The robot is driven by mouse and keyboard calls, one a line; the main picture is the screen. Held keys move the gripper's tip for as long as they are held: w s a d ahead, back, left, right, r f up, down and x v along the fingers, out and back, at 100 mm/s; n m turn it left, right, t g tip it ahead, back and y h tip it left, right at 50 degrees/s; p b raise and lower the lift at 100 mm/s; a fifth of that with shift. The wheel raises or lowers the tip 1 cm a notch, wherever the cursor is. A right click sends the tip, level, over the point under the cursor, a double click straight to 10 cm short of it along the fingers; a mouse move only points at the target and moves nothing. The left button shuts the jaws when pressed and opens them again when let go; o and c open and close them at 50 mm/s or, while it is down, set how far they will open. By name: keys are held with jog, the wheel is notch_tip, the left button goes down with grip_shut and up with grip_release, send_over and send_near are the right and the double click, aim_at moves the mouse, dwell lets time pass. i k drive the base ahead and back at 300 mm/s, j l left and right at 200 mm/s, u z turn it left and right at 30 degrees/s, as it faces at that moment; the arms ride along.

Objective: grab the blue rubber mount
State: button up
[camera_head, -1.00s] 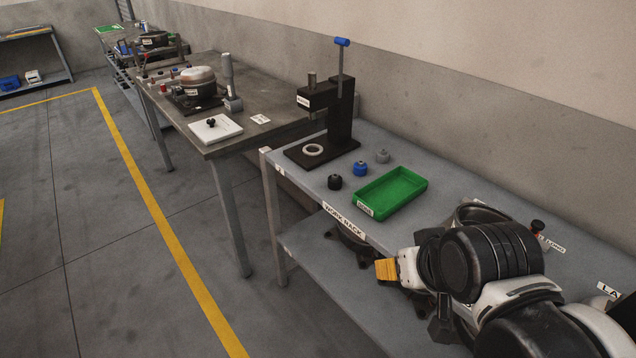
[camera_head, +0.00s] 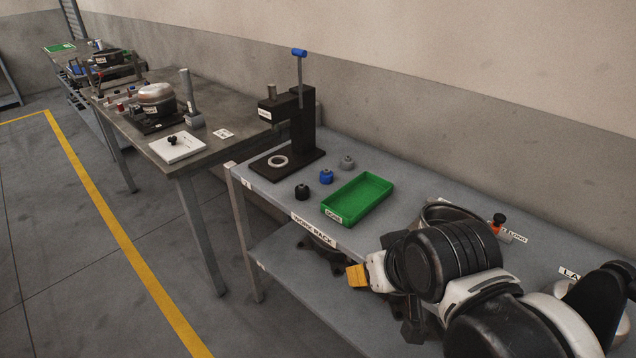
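The blue rubber mount (camera_head: 326,177) stands upright on the grey work rack top (camera_head: 262,181), between a black mount (camera_head: 302,192) and a grey mount (camera_head: 347,162). It is just left of the green tray and nothing touches it. My arm reaches in from the lower right. Its end, with a yellow tip (camera_head: 357,276), is over the rack's front edge, nearer the camera than the mount and well apart from it. The fingers do not show clearly, so I cannot tell whether my gripper is open.
The empty green tray (camera_head: 357,199) lies between my arm and the mounts. A black lever press (camera_head: 302,130) with a white ring (camera_head: 278,161) on its base stands behind the mounts. A metal bowl-like part (camera_head: 447,212) is partly hidden by my arm. The wall runs behind the rack.

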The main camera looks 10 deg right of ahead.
aim_at(326, 176)
jog(key=i+j+z, duration=0.25)
jog(key=j+z, duration=0.25)
jog(key=i+j+z, duration=0.15)
jog(key=j+z, duration=1.3)
jog(key=j, duration=0.15)
jog(key=k+j+z, duration=0.2)
jog(key=j+z, duration=0.3)
jog(key=k+j+z, duration=0.25)
jog(key=j+z, duration=0.25)
